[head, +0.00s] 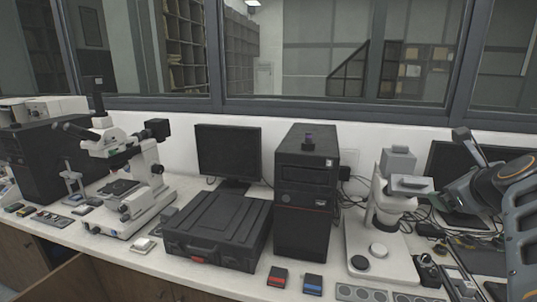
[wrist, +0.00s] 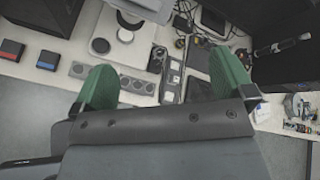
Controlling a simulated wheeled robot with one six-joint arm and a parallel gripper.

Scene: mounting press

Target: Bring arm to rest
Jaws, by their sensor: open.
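My gripper (wrist: 166,78) is open in the wrist view, with its two green fingers spread wide apart. Nothing is held between them. It is above the bench front, over a row of round grey pads and small dark items. My arm (head: 517,200) comes in from the right edge of the head view, raised over the right part of the bench. The fingertips cannot be made out clearly in the head view.
A white bench instrument (head: 371,232) stands left of my arm. A black tower (head: 304,215), a black case (head: 216,228) and a microscope (head: 140,180) stand further left. A red block (head: 278,276) and blue block (head: 313,284) lie at the front edge. Dark monitors stand behind.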

